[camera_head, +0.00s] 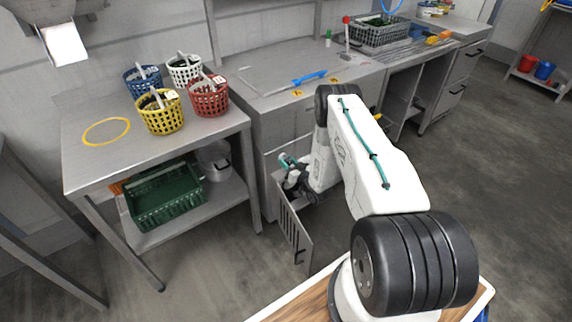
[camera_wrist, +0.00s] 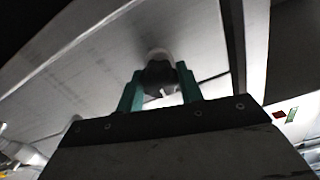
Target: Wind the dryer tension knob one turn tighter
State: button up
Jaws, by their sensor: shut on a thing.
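In the wrist view, a dark knob (camera_wrist: 160,78) with a pale mark on its face sits between the green fingers of my gripper (camera_wrist: 161,88). The fingers touch it on both sides. A pale round base shows behind the knob, against a flat grey panel (camera_wrist: 100,55). In the head view, my gripper (camera_head: 289,163) is low at the front of the metal counter, by an open slotted door (camera_head: 295,236). The knob is hidden there by my gripper and arm.
A metal table (camera_head: 80,167) at left carries yellow, blue, white and red baskets, with a green crate (camera_head: 168,197) on its lower shelf. The floor at right is clear.

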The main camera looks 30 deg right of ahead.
jog(key=shift+s+f, duration=0.1)
jog(key=o, duration=1)
jog(key=shift+d, duration=0.1)
jog(key=s, duration=0.7)
jog(key=shift+s+d, duration=0.1)
jog(key=shift+s, duration=0.3)
